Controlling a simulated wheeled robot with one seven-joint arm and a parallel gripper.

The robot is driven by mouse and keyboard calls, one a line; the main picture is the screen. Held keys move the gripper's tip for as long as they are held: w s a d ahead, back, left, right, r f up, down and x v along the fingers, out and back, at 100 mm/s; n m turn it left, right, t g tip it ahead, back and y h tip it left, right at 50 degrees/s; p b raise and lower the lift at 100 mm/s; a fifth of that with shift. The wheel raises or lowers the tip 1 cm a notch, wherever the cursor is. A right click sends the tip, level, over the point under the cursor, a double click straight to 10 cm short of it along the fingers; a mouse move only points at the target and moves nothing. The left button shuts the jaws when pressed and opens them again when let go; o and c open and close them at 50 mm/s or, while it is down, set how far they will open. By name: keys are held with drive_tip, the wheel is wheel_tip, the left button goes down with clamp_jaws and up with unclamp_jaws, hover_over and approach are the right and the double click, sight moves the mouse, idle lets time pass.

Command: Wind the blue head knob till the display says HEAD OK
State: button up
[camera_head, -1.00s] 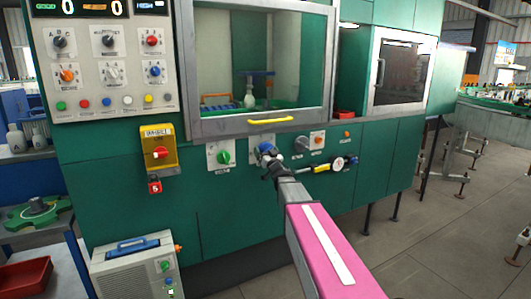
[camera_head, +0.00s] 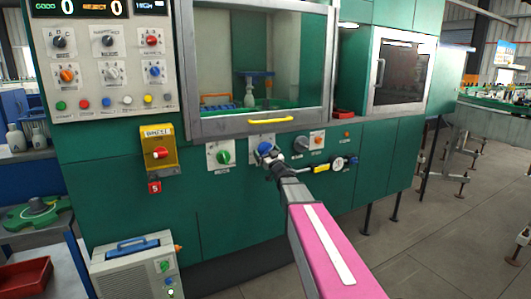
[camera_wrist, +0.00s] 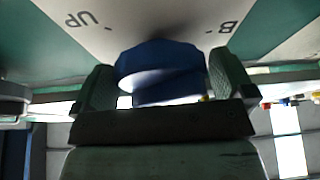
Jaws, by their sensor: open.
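The blue head knob (camera_head: 264,148) sits on a small pale plate on the green machine front, below the window. In the wrist view the knob (camera_wrist: 160,72) stands between the two fingers of my gripper (camera_wrist: 162,84). The fingers are open, one on each side of it; whether either touches it I cannot tell. In the head view my gripper (camera_head: 271,158) is at the knob and partly covers it. The display (camera_head: 150,6) at the top left shows blue letters that look like HIGH, cut by the picture edge.
A green knob (camera_head: 224,157) is left of the blue one, and a grey knob (camera_head: 300,145) is right of it. A gauge with a yellow part (camera_head: 337,164) lies close to my arm. A yellow handle (camera_head: 270,120) juts out above. The floor at right is mostly open.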

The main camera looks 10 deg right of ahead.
drive_tip(key=v, duration=1)
drive_tip(key=shift+f, duration=0.1)
drive_tip(key=s+d+f+m+g+h, duration=0.1)
drive_tip(key=s+f+m+g+h, duration=0.3)
drive_tip(key=f, duration=0.5)
drive_tip(key=s+d+f+m+g+h, duration=0.2)
drive_tip(key=s+f+g+h, duration=0.3)
drive_tip(key=f, duration=0.5)
drive_tip(key=s+a+f+g, duration=0.2)
drive_tip(key=s+f+g, duration=0.1)
drive_tip(key=s, duration=0.3)
drive_tip(key=s+a+f+g+y, duration=0.1)
drive_tip(key=s+a+f+g, duration=0.1)
drive_tip(key=s+g, duration=0.3)
drive_tip(key=s+a+f+g, duration=0.2)
drive_tip(key=s+f+g, duration=0.2)
drive_tip(key=s, duration=0.4)
drive_tip(key=shift+a+f+n, duration=0.2)
drive_tip(key=shift+f+n, duration=0.2)
drive_tip(key=shift+s, duration=0.1)
drive_tip(key=shift+a, duration=0.1)
